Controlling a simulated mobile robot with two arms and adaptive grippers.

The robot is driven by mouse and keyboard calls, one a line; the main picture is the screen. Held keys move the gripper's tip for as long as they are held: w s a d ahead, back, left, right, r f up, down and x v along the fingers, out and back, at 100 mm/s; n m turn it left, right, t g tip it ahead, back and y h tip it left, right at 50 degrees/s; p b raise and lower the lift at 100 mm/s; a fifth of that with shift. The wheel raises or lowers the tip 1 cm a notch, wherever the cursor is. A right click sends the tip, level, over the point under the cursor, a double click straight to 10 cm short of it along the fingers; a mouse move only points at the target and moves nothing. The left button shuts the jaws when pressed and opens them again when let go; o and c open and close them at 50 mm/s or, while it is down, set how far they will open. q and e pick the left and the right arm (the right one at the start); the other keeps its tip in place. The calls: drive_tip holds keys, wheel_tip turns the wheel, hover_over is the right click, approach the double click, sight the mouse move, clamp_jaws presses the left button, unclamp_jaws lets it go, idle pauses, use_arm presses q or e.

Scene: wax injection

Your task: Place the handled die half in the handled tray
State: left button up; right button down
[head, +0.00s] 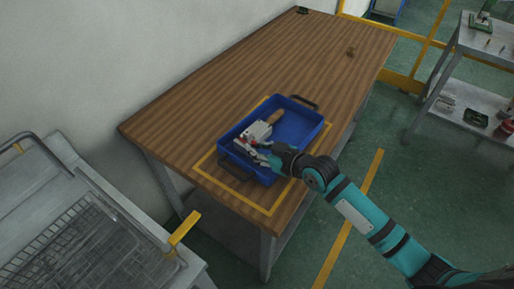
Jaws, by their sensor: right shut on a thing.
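The handled tray (305,134) is a blue box with dark handles at two ends, standing on the wooden table inside a yellow outlined square. The handled die half (257,130) is a pale grey block with a brown wooden handle, and it shows within the tray's walls at the left. My right gripper (259,151) reaches in over the tray's near side and is shut on the die half. Whether the die half touches the tray floor cannot be told. My left gripper is not in view.
A metal unit with a wire basket (70,240) stands at the lower left. A grey shelf (470,50) stands at the right.

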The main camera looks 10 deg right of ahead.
drive_tip(key=shift+r, duration=0.1)
drive_tip(key=c, duration=1.7)
unclamp_jaws()
drive_tip(key=o, duration=0.3)
drive_tip(key=b+v, duration=0.1)
drive_tip(key=v, duration=1.1)
